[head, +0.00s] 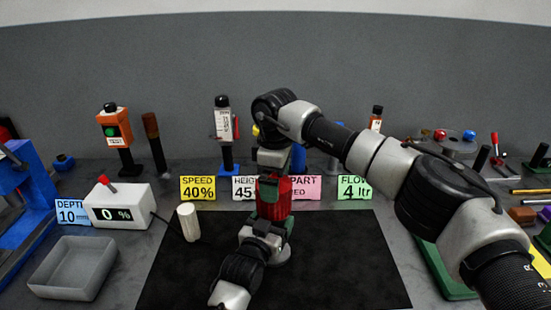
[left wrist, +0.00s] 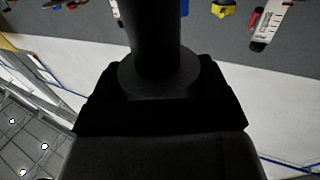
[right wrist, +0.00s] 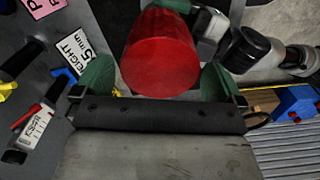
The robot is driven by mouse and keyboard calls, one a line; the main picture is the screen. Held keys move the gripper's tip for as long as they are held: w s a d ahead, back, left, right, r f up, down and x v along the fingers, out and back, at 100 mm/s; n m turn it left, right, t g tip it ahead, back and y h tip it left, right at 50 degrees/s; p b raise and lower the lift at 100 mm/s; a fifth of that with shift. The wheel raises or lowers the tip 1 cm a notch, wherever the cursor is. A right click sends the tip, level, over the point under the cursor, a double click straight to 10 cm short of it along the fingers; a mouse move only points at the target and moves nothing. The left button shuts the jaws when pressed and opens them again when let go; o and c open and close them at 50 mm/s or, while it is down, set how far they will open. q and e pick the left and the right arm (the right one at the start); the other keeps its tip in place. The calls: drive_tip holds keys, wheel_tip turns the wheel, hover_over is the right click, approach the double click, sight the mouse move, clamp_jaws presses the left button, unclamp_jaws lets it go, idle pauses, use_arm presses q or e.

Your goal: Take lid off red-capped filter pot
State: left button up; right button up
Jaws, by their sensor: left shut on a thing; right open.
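My left gripper (head: 268,229) is shut on the pot below the cap. My right gripper (head: 273,183) comes down from above and is open, its green fingers around the cap. In the right wrist view the round red cap (right wrist: 162,55) lies between the spread fingers of my right gripper (right wrist: 160,80). Contact with the cap is not clear. In the left wrist view a dark shape hides the fingertips.
The black mat (head: 340,265) is clear to the right of the pot. A white cylinder (head: 188,222), a white display box (head: 118,206) reading 0 % and a grey tray (head: 74,268) stand left. Label cards, including yellow SPEED (head: 198,188), line the back. A green-edged plate (head: 440,265) lies right.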

sight(280, 210)
use_arm(q)
drive_tip(key=shift+f, duration=0.1)
use_arm(e)
drive_tip(key=shift+f, duration=1.8)
